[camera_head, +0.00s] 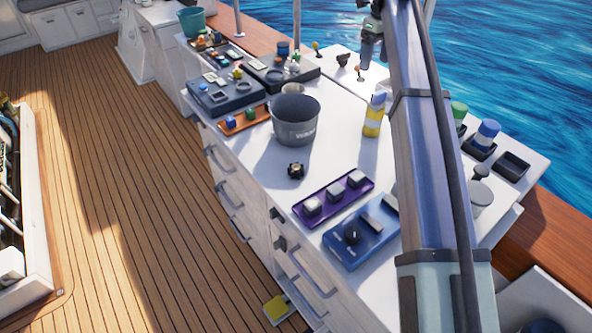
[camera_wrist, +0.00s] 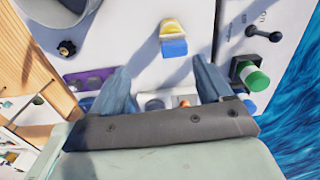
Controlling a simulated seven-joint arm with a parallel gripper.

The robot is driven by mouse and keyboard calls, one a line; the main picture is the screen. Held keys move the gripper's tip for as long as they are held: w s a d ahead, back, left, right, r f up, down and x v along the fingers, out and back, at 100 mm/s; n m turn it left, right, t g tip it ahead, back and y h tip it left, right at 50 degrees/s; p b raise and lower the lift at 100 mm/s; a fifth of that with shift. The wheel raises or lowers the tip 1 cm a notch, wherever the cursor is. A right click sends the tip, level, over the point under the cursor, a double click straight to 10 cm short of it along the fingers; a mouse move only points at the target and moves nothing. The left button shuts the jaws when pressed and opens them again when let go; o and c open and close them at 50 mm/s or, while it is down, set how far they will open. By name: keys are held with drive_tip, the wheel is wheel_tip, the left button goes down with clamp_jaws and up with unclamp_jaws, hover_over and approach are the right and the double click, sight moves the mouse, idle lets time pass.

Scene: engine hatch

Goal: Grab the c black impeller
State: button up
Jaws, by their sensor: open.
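A small black lobed part with a brass-coloured centre, which looks like the black impeller (camera_head: 295,170), lies on the white counter between the grey bucket and the purple tray. In the wrist view the impeller (camera_wrist: 66,48) is at the upper left, just below the bucket. My gripper (camera_wrist: 160,66) is open and empty in the wrist view, its two grey-blue fingers wide apart. The impeller is to the left of both fingers, well apart from them. In the head view my arm crosses the right side of the counter.
The grey bucket (camera_head: 295,118) stands behind the impeller. A purple tray (camera_head: 300,215) with several grey blocks and a blue tray (camera_head: 335,252) lie in front. A yellow, white and blue bottle (camera_head: 374,115) stands to the right. The counter around the impeller is bare.

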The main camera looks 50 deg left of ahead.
drive_tip(key=s+a+f+n, duration=0.1)
drive_tip(key=s+a, duration=0.3)
drive_tip(key=s, duration=0.3)
drive_tip(key=n, duration=0.9)
hover_over(296, 166)
wheel_tip(296, 166, down, 8)
drive_tip(key=r, duration=0.1)
drive_tip(key=f+n, duration=0.9)
drive_tip(key=shift+s+d+f, duration=0.2)
drive_tip(key=shift+s+d, duration=0.1)
drive_tip(key=shift+s, duration=0.05)
drive_tip(key=shift+w+a+f, duration=0.1)
drive_tip(key=shift+w+f, duration=0.1)
drive_tip(key=shift+f, duration=1.1)
drive_tip(key=shift+w+a+f, duration=0.1)
drive_tip(key=shift+w+f, duration=0.05)
drive_tip(key=shift+f, duration=1.15)
